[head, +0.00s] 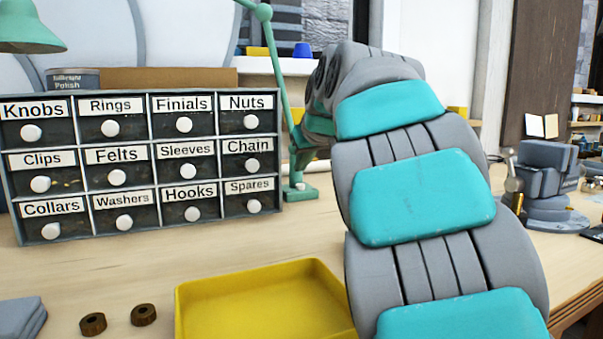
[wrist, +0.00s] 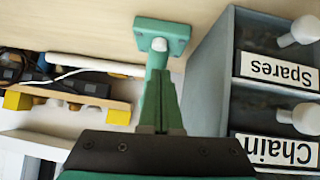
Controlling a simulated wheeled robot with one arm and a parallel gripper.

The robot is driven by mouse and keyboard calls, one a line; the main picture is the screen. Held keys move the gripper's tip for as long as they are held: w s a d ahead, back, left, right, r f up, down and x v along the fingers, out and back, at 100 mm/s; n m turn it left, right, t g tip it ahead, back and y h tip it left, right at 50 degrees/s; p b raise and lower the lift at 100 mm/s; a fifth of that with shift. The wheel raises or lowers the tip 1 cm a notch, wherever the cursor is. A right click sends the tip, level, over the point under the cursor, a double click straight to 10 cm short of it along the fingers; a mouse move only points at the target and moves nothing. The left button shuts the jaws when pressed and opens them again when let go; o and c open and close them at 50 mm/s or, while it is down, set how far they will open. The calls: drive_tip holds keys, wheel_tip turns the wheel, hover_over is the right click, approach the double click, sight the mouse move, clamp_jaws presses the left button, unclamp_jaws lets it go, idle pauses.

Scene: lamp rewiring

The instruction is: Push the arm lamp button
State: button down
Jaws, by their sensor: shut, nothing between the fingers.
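The green arm lamp shows in the head view, with its shade (head: 28,28) at the upper left and its jointed post (head: 272,60) behind the drawer cabinet's right end. Its square base (head: 300,193) stands on the bench beside the cabinet. In the upside-down wrist view, the base (wrist: 177,30) carries a round white button (wrist: 159,45). My gripper (wrist: 162,85) is shut and empty, its tips pointing toward the button and appearing just short of it. Whether they touch cannot be told. In the head view my gripper (head: 297,165) is partly hidden by my arm.
The labelled drawer cabinet (head: 143,143) stands close left of the lamp base, its white knobs sticking out. A yellow tray (head: 260,300) and two brown rings (head: 92,323) lie in front. A vise (head: 545,180) stands at the right. Bare bench lies before the cabinet.

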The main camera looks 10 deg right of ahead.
drive_tip(key=a+v, duration=0.1)
drive_tip(key=v, duration=0.8)
drive_tip(key=shift+s+d+r+b, duration=0.2)
drive_tip(key=shift+d+b, duration=0.15)
drive_tip(key=shift+d, duration=0.15)
